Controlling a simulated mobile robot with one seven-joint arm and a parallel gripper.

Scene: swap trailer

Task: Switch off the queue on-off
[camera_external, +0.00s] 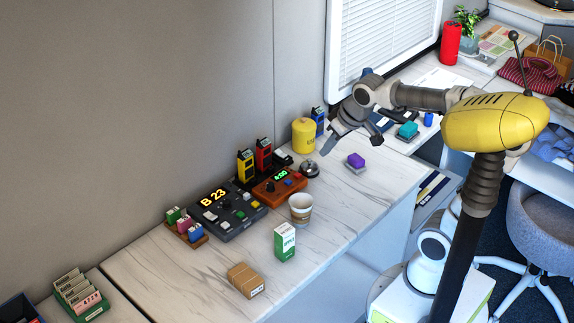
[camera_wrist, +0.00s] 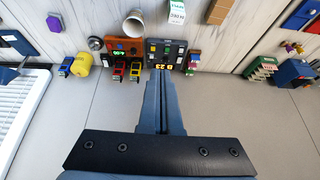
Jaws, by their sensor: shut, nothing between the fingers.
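The queue unit (camera_external: 226,213) is a dark box on the marble counter with a lit display (camera_external: 212,198) reading "B 23" and several small buttons and controls. I cannot tell which small control is its on-off switch. In the wrist view, the queue unit (camera_wrist: 167,51) appears upside down, just beyond my fingertips in the picture. My gripper (camera_external: 327,148) is in the air above the far right part of the counter, well apart from the unit. In the wrist view, my gripper (camera_wrist: 161,74) has its fingers together with nothing between them.
An orange-brown box (camera_external: 278,187) with a green display stands right of the queue unit, with yellow and red handhelds (camera_external: 246,166) behind. A paper cup (camera_external: 300,209), green-white carton (camera_external: 285,242), bell (camera_external: 310,169) and yellow canister (camera_external: 303,136) stand nearby. The front counter is mostly clear.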

